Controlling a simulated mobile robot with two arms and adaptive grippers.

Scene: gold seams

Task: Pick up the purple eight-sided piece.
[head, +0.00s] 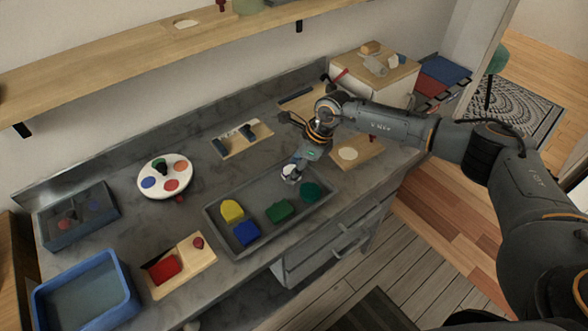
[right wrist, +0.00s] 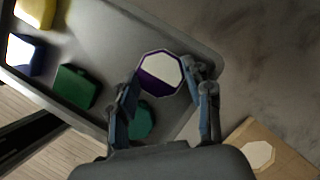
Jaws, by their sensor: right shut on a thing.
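The purple eight-sided piece (right wrist: 160,74) has a glossy top that looks part white, part purple, with a purple rim. My right gripper (right wrist: 158,80) has its fingers on two sides of it in the right wrist view and is shut on it. In the head view, this gripper (head: 291,172) is over the back right part of the grey tray (head: 262,198), and the piece is mostly hidden beneath it. I cannot tell whether the piece touches the tray floor. My left gripper is not in view.
The tray also holds a yellow piece (head: 231,211), a blue piece (head: 246,233), a green piece (head: 279,210) and a teal piece (head: 310,192) close to my gripper. A wooden board (head: 371,151) with a pale eight-sided recess lies right of the tray. A round palette (head: 151,187) stands left.

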